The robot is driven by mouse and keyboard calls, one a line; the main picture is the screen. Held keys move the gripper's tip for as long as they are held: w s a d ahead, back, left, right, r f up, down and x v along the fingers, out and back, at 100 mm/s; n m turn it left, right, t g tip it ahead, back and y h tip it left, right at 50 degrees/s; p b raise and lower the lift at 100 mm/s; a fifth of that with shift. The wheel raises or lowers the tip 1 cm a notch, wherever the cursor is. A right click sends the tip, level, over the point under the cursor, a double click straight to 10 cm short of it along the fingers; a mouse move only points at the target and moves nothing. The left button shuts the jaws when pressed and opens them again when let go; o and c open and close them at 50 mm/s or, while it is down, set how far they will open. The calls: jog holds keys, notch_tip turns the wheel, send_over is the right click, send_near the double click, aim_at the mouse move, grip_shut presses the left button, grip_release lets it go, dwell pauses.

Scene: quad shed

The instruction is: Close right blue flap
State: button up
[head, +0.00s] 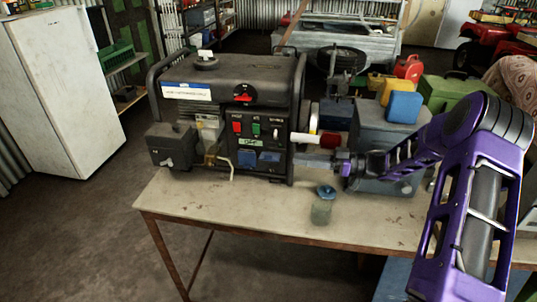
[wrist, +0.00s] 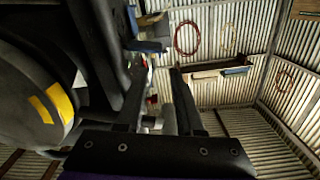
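The generator (head: 240,110) stands on the bench, its dark control panel facing me. Low on the panel are two blue flaps side by side, the left one (head: 247,158) and the right blue flap (head: 270,159). In the wrist view a blue flap (wrist: 148,46) juts out from the panel near the top; I cannot tell which of the two it is. My gripper (head: 316,160) is just right of the panel, apart from the flaps. In the wrist view its fingers (wrist: 160,72) are spread, with no flap between them.
A grey box (head: 385,140) with blue and yellow cans on top is behind my forearm. A white fridge (head: 65,90) stands at the left. The bench's front left is clear.

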jog(key=a, duration=0.3)
jog(key=w+a, duration=0.1)
jog(key=a, duration=0.2)
jog(key=w+a, duration=0.1)
jog(key=a, duration=0.2)
jog(key=shift+a, duration=0.4)
jog(key=shift+c, duration=0.2)
grip_shut()
